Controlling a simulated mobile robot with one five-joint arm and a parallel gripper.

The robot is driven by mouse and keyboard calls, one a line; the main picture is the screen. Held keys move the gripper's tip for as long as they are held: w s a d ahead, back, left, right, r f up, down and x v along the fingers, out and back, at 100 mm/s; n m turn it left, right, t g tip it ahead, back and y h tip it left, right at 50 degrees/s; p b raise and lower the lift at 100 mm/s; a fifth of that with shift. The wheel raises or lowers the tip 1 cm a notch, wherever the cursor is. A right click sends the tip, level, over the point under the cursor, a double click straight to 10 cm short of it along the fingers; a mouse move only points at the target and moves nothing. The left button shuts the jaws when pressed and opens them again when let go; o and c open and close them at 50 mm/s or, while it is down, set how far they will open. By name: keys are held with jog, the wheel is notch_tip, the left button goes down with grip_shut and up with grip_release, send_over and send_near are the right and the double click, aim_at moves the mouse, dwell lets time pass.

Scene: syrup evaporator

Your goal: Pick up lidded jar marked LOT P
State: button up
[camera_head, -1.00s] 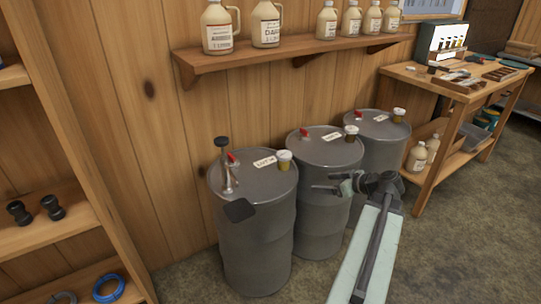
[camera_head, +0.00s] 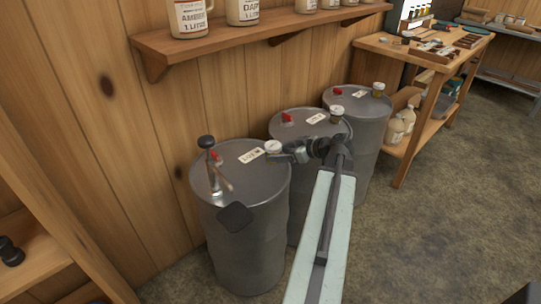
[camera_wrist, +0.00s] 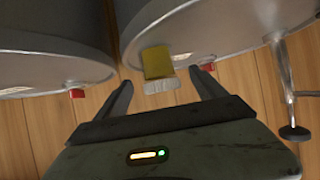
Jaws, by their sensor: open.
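A small jar with a white lid and amber contents (camera_head: 273,147) stands on the right rim of the nearest grey drum (camera_head: 245,225). My gripper (camera_head: 290,154) is right beside it, reaching in from the right. In the wrist view this jar (camera_wrist: 158,63) appears upside down between the two open fingers of my gripper (camera_wrist: 160,80), with a gap on each side. Similar lidded jars stand on the middle drum (camera_head: 336,112) and the far drum (camera_head: 378,89). A paper label (camera_head: 251,155) lies on the nearest drum top, its lettering too small to read surely. No jar lettering is legible.
The nearest drum carries a hand pump (camera_head: 208,155) and a red tap. A wall shelf (camera_head: 230,38) with jugs hangs above the drums. A wooden workbench (camera_head: 400,50) stands at the back right. The floor at right is clear.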

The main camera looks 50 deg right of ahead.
aim_at(279, 152)
jog(key=b+x, duration=0.2)
jog(key=x, duration=0.3)
jog(key=shift+w, duration=0.15)
jog(key=c, duration=1.6)
